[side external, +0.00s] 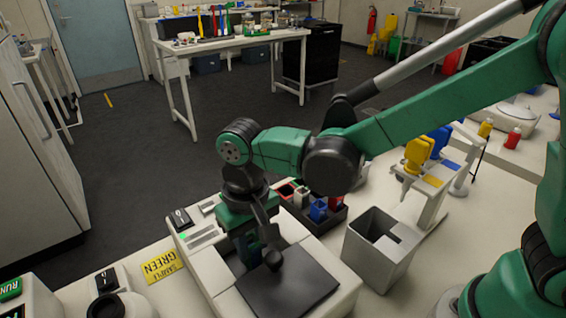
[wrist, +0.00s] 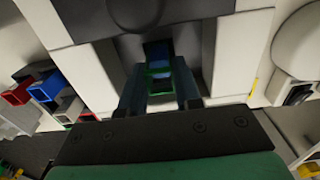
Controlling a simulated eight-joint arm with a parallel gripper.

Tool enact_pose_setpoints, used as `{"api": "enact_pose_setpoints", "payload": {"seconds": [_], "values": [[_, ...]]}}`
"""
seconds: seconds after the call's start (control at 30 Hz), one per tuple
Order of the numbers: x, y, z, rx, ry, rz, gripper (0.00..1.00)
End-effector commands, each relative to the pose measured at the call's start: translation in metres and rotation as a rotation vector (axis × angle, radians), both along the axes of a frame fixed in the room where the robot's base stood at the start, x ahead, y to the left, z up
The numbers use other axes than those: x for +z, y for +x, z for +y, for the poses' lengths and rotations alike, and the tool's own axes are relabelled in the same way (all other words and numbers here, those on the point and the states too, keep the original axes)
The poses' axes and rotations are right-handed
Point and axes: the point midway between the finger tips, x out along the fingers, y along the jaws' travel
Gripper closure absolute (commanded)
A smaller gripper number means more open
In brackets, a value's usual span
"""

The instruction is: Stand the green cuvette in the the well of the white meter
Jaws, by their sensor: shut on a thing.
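The white meter (side external: 217,273) stands on the bench under my gripper, with a dark flat panel (side external: 290,288) at its front. My gripper (side external: 247,252) points down over the middle of the meter. In the wrist view my gripper (wrist: 160,90) is shut on the green cuvette (wrist: 159,75), which shows as a green-edged piece between the fingers. A dark blue patch shows just beyond it. The well is hidden by the gripper and cuvette, so I cannot tell whether the cuvette is inside it or above it.
A dark rack (side external: 329,222) with red, white and blue cuvettes stands behind the meter. A grey open bin (side external: 366,262) is to its right. A pipette stand (side external: 432,190) is farther right.

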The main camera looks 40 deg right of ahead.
Motion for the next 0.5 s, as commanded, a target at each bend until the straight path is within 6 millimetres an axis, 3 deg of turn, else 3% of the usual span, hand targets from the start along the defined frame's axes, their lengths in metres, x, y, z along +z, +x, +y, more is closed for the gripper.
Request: {"api": "enact_pose_setpoints", "payload": {"seconds": [0.5], "values": [[-0.015, 0.000, 0.000, 0.000, 0.000, 0.000, 1.00]]}}
